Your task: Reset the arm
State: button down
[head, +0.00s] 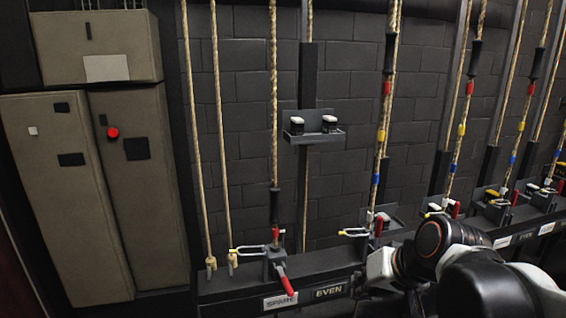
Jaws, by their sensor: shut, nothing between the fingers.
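My arm (500,290) enters from the lower right, with a black link, a joint with an orange ring and a white section. It bends to the left, low over the rail near the EVEN label. My gripper's fingers cannot be made out in the head view.
A long dark rail (225,289) carries rope locks, including one with a red handle (287,281) above the SPARE label (280,301). Several ropes (222,130) hang in front of the block wall. Tan cabinets (140,180), one with a red button (113,132), stand at left.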

jog(key=s+d+h, duration=0.1)
jog(key=s+d, duration=0.1)
jog(key=s, duration=0.3)
jog(key=s+d+f+n+h, duration=0.1)
jog(key=s+d+h, duration=0.1)
jog(key=s, duration=0.4)
jog(key=shift+f+t, duration=0.25)
jog(key=shift+t, duration=0.15)
jog(key=shift+d, duration=0.1)
